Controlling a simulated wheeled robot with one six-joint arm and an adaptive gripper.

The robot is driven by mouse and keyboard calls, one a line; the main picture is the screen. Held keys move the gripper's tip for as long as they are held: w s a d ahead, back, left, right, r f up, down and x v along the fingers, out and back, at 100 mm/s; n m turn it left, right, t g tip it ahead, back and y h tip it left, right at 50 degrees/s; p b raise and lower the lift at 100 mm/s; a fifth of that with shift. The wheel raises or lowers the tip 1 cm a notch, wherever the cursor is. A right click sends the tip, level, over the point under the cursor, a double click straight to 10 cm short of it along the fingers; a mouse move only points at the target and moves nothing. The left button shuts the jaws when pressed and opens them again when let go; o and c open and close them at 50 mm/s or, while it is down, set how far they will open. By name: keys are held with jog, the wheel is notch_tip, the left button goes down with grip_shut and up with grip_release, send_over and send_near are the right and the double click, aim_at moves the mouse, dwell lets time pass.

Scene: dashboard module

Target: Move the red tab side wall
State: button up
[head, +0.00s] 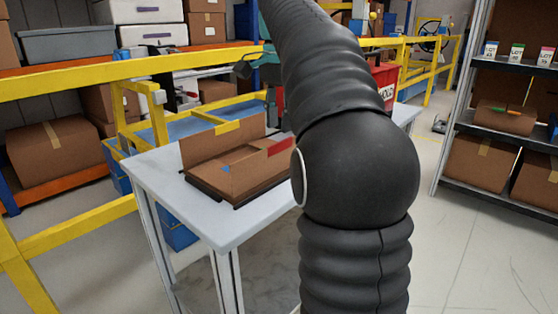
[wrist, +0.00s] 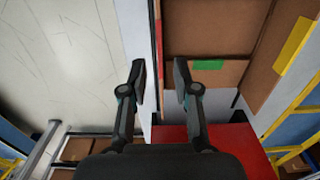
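The open cardboard box (head: 238,180) sits on a white table, its back wall with a yellow tab standing up. The red tab (head: 280,146) shows at the box's right side, partly beside my arm. In the wrist view the red tab side wall (wrist: 154,22) is a narrow upright strip seen from above, with a thin red strip on it. My gripper (wrist: 160,75) is open, one finger on each side of that wall's line, with gaps visible on both sides. I cannot tell how far the fingertips are above it. My arm hides part of the box's right side in the head view.
The green tab (wrist: 208,65) and yellow tab (wrist: 293,45) mark other box walls. A yellow rail (head: 60,82) runs along the left, and shelves (head: 500,125) stand at right. Open floor lies right of the table.

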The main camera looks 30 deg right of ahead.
aim_at(279, 173)
notch_tip(279, 173, down, 10)
jog(key=shift+f+b, duration=0.1)
jog(key=shift+b, duration=0.95)
grip_shut()
